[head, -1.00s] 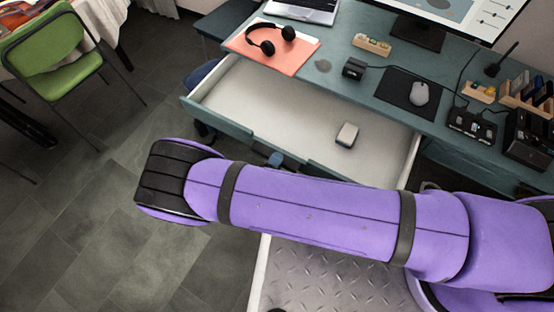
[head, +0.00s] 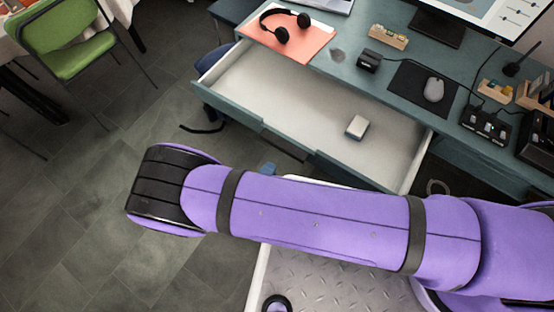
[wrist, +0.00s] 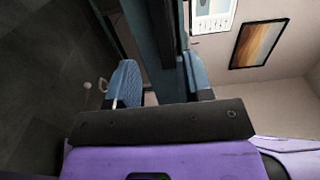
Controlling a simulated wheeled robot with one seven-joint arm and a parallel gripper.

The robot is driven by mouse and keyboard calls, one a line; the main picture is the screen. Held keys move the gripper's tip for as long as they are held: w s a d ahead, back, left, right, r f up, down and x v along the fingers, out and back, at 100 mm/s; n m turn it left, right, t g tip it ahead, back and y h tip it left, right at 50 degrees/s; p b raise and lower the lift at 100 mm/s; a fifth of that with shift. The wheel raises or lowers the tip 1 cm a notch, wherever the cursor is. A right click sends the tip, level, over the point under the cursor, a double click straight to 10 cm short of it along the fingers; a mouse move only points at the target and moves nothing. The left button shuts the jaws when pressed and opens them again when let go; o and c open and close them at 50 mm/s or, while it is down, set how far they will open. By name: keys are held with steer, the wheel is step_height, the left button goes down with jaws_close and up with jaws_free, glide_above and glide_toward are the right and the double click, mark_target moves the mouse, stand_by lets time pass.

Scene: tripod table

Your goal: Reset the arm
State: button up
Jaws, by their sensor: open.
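My purple arm (head: 320,222) stretches across the lower half of the head view, in front of the desk. My gripper (wrist: 160,88) shows in the wrist view with its two blue-padded fingers apart and nothing between them. In the head view the gripper is mostly hidden behind the arm; only a small blue bit shows above the arm's edge.
The teal desk (head: 345,57) has an open drawer (head: 290,95) pulled out towards me, holding a small grey-white box (head: 357,127). Headphones (head: 284,24), a mouse (head: 433,90) and a monitor stand on top. A green chair (head: 70,40) is far left; floor between is clear.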

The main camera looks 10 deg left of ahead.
steer(key=shift+v, duration=0.9)
